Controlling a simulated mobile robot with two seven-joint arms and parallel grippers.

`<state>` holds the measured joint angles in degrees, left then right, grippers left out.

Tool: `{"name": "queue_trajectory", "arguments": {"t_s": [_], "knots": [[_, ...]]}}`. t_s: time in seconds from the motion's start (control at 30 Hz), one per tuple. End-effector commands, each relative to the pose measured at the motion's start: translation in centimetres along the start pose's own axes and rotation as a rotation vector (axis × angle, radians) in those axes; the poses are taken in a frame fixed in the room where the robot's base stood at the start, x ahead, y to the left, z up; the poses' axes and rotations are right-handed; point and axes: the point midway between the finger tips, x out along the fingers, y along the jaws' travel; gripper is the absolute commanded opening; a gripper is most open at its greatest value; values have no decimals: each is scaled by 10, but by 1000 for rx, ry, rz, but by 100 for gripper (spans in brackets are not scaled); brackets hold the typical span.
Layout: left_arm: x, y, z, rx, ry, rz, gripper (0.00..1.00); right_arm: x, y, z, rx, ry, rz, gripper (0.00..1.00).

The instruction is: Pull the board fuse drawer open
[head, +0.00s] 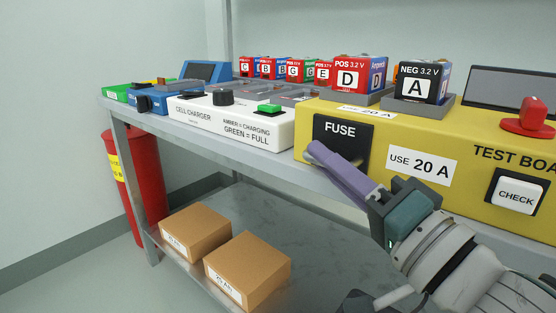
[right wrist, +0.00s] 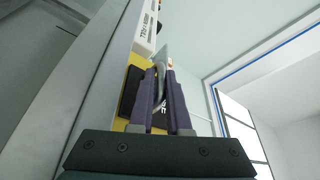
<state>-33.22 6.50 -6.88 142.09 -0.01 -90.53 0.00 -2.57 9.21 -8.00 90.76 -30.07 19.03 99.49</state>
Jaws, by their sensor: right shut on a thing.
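The yellow test board (head: 425,198) stands on the bench at the right in the head view. Its fuse drawer (head: 343,132) has a black front marked FUSE and looks flush with the board's face. My right gripper (head: 316,150) reaches up from the lower right with its purple fingers at the lower left of that front. In the right wrist view the fingers (right wrist: 161,74) are shut on a pale, curved handle (right wrist: 160,80) in front of the black drawer front (right wrist: 131,90). The fingers hide the handle in the head view. My left gripper is not in view.
A white cell charger (head: 235,124) stands left of the board. Cells sit on top of the board, among them D (head: 347,79) and A (head: 414,88). A CHECK button (head: 516,195) and red knob (head: 533,113) are at right. Boxes (head: 248,268) lie on the lower shelf.

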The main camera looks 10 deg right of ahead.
Motion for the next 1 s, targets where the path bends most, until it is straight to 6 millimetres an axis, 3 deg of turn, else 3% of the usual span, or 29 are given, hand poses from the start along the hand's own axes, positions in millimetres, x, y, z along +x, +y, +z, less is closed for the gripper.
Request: {"name": "queue_trajectory", "arguments": {"t_s": [0.27,0.63,0.97,1.0], "knots": [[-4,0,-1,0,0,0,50,0,-7,3,4,0,-8,0],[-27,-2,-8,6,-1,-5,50,-22,-44,58,6,1,-7,0],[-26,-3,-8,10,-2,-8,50,-23,-45,62,1,3,-8,0],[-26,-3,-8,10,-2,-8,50,-23,-45,62,1,3,-8,16]]}}
